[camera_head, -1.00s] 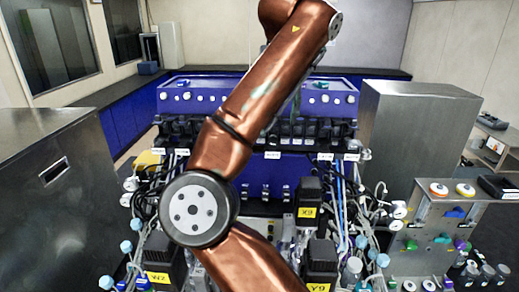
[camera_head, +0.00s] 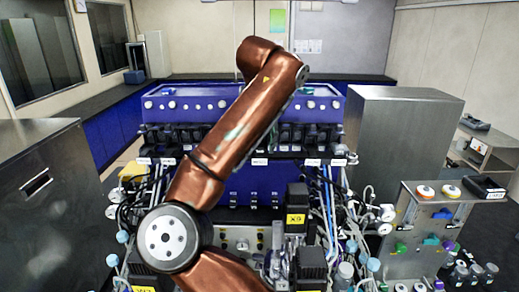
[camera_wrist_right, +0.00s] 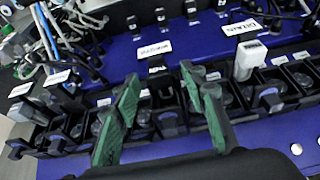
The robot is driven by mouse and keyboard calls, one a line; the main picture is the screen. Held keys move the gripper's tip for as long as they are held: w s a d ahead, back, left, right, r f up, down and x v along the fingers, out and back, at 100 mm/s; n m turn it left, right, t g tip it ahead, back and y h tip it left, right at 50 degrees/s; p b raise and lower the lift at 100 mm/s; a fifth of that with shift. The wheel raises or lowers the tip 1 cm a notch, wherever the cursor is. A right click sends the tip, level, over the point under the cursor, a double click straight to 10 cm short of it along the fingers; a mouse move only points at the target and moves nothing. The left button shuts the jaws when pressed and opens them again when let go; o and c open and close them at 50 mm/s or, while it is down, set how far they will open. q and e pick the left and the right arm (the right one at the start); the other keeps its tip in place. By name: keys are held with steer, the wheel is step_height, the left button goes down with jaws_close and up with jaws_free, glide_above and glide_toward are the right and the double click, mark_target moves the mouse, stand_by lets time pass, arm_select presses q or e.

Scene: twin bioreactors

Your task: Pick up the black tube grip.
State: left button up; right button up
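In the right wrist view, my right gripper (camera_wrist_right: 165,82) is open, its green-padded fingers spread apart. A black grip with a small white label (camera_wrist_right: 158,78) stands in the black rack between and beyond the fingertips; it appears to be a black tube grip. I cannot tell whether either finger touches it. In the head view, my copper right arm crosses the middle and hides its gripper and part of the rack. The blue bench unit (camera_head: 165,103) with its row of black holders (camera_head: 190,135) shows behind the arm. My left gripper is not in view.
A white-capped piece (camera_wrist_right: 248,58) stands in the rack close to the right finger. Tubes and cables (camera_wrist_right: 50,30) crowd the left. In the head view, steel cabinets (camera_head: 398,140) (camera_head: 40,200) flank the blue unit, and a steel stand with coloured knobs (camera_head: 415,225) is at right.

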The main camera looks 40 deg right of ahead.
jaws_close()
steer(key=shift+r, duration=0.15)
stand_by(0.4)
